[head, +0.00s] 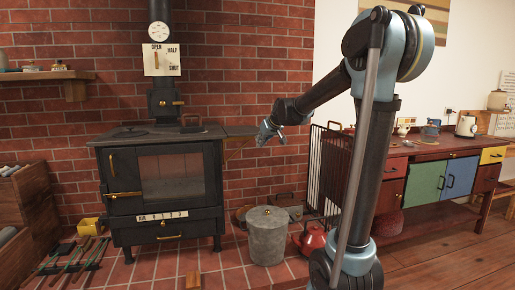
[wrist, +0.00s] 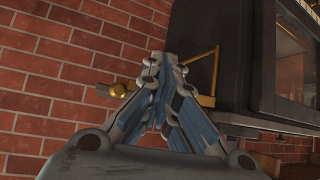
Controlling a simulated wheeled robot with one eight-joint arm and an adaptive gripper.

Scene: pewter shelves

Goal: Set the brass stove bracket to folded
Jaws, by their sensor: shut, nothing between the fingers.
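The black stove (head: 165,190) stands against the brick wall. The thin brass bracket (head: 236,152) shows below the leaf, slanting out from the stove side. In the wrist view the brass bracket (wrist: 216,72) is an angled strip beside the dark stove body (wrist: 240,50). A brass rod end with a knob (wrist: 118,90) shows left of my fingers. My gripper (head: 266,133) is shut and empty, just right of the leaf. In the wrist view my gripper (wrist: 164,62) hides the bracket's middle; I cannot tell whether it touches.
A grey lidded bin (head: 268,235) and a red kettle (head: 310,240) stand on the tiles below. A dark rail guard (head: 328,170) stands to the right. A cabinet with coloured doors (head: 440,178) lines the right wall. Fire tools (head: 75,258) lie at left.

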